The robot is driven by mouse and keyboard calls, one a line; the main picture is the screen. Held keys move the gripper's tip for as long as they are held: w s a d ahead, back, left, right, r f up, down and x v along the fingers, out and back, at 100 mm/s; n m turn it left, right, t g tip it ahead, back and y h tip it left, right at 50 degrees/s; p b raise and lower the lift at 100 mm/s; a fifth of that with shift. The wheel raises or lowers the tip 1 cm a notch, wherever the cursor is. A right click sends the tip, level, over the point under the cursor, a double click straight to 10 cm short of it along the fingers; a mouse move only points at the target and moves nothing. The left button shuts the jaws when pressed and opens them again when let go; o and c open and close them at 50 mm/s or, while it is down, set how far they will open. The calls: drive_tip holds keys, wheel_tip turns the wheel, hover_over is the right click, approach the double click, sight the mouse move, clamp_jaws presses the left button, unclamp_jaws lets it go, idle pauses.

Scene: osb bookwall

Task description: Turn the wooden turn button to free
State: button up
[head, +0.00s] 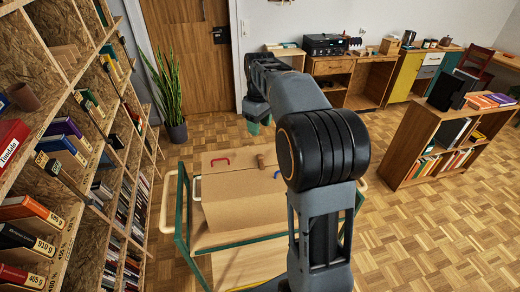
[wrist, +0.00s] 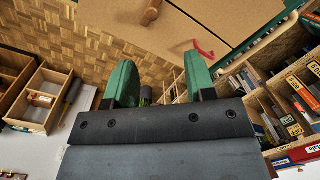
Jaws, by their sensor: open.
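A small brown wooden piece (head: 261,161), which looks like the turn button, sits on a tan panel (head: 232,181) on the green-framed cart. In the wrist view the wooden piece (wrist: 152,12) shows at the top edge, on the panel (wrist: 185,25), partly cut off by the frame. Whether it lies fully across the panel's seam is hard to tell. My gripper (head: 259,122) is above and behind the cart in the head view, apart from the button. In the wrist view my gripper (wrist: 160,60) has its two green fingers spread, with nothing held between them.
A red handle (head: 220,160) is fixed to the panel left of the button. Bookshelves (head: 60,110) line the left side. A plant (head: 170,90) stands by the door (head: 185,60). A low bookcase (head: 440,130) stands at right. Parquet floor (head: 400,240) is clear between.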

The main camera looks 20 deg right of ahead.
sight(260, 156)
drive_tip(key=shift+n, duration=0.3)
drive_tip(key=f, duration=0.4)
drive_tip(key=w+f, duration=0.1)
drive_tip(key=f, duration=0.4)
drive_tip(key=d+f+p, duration=0.1)
drive_tip(key=f, duration=0.3)
drive_tip(key=shift+w+d+f, duration=0.1)
drive_tip(key=shift+w+f, duration=0.2)
drive_tip(key=shift+f, duration=0.05)
drive_tip(key=shift+c, duration=0.5)
drive_tip(key=c, duration=0.7)
drive_tip(key=shift+c, duration=0.6)
